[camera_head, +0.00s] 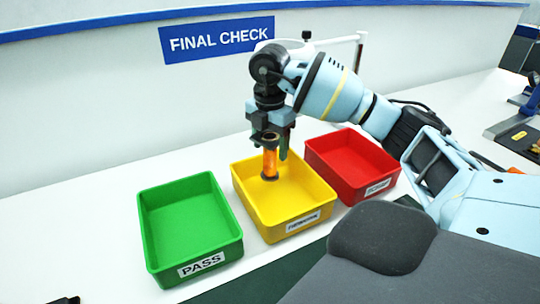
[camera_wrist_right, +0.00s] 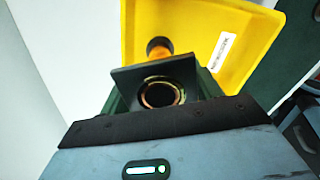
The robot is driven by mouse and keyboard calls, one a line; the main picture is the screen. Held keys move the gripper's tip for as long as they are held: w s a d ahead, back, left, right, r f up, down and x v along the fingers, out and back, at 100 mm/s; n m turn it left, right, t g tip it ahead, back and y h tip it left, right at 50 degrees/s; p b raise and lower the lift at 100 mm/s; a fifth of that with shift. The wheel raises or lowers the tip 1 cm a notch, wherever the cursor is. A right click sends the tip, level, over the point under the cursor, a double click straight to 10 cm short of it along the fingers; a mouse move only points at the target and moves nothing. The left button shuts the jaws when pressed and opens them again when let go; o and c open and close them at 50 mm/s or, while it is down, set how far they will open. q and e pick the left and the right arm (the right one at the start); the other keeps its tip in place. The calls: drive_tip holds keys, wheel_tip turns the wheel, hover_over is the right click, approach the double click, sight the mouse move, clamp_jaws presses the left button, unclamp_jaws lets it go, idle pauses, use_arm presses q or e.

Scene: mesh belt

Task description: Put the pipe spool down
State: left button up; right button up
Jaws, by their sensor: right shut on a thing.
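The pipe spool (camera_head: 270,160) is an orange tube with dark ends, held about upright over the yellow bin (camera_head: 286,233). My right gripper (camera_head: 272,139) is shut on its upper part. In the right wrist view, the spool's orange body (camera_wrist_right: 160,55) shows beyond the jaws, against the yellow bin (camera_wrist_right: 200,18). A round opening with a copper-coloured rim shows between the jaws. The spool's lower end appears within the bin's outline; I cannot tell whether it touches the floor. My left gripper does not show clearly.
An empty green bin (camera_head: 191,227) labelled PASS stands left of the yellow bin. A red bin (camera_head: 352,163) stands to its right, close by. All sit on a white bench (camera_head: 90,218) below a wall with a blue FINAL CHECK sign (camera_head: 217,40). Tools lie at far right.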

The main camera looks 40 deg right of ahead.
sight(270, 156)
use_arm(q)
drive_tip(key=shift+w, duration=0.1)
use_arm(e)
drive_tip(key=shift+f, duration=1.75)
drive_tip(key=shift+f, duration=0.2)
drive_tip(key=o, duration=1.4)
wheel_tip(270, 156, up, 10)
drive_tip(key=shift+f, duration=0.15)
drive_tip(key=shift+r+p, duration=0.75)
drive_tip(key=shift+r, duration=0.55)
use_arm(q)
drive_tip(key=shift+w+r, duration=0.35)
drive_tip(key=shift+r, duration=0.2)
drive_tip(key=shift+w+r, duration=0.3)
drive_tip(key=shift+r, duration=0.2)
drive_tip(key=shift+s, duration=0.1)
use_arm(e)
drive_tip(key=shift+f, duration=0.1)
